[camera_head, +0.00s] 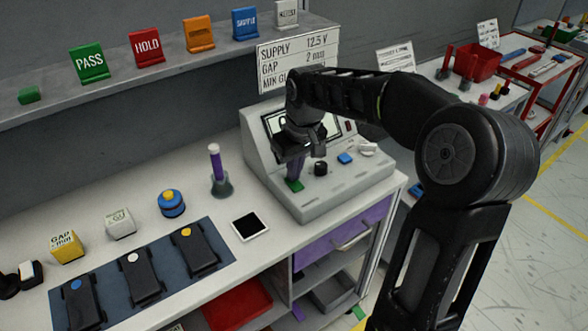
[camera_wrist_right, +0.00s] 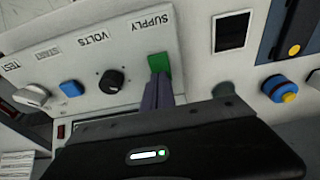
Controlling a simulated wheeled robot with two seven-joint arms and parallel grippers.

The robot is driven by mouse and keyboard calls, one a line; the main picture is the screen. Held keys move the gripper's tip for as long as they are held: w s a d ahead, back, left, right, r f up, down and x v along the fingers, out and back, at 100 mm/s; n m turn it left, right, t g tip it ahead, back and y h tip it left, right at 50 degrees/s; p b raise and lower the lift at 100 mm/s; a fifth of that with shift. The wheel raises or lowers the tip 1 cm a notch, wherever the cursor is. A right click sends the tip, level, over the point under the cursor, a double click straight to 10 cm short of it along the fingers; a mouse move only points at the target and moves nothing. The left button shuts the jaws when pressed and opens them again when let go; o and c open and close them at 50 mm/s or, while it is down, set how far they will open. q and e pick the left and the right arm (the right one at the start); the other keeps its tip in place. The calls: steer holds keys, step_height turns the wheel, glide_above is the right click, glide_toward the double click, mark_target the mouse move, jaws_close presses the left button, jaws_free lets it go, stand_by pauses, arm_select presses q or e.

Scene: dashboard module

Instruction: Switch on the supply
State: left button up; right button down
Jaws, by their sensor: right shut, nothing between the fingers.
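The supply unit (camera_head: 330,200) is a grey sloped console on the bench, with a lit screen partly hidden behind my right arm. Its green switch (camera_head: 294,185) sits at the left of the lower panel. In the right wrist view the green switch (camera_wrist_right: 159,63) lies beside the printed word SUPPLY. My right gripper (camera_head: 295,170) is shut and empty, pointing down at the switch. Its fingertips (camera_wrist_right: 156,84) overlap the switch's near edge in the wrist view; I cannot tell whether they touch it. My left gripper is not in view.
A black knob (camera_head: 320,168), a blue button (camera_head: 345,158) and a white knob (camera_head: 367,149) stand to the right on the panel. A flask with a purple tube (camera_head: 217,170) and a dark-faced white tile (camera_head: 250,225) are left of the console. A blue mat (camera_head: 110,250) carries several black modules.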

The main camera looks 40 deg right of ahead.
steer(key=shift+w+a+g+p, duration=0.15)
steer(key=shift+g+p, duration=0.25)
steer(key=shift+p, duration=0.6)
steer(key=shift+f, duration=0.4)
steer(key=shift+s+b, duration=0.2)
steer(key=shift+b, duration=0.1)
steer(key=shift+s+f, duration=0.1)
steer(key=shift+s, duration=0.6)
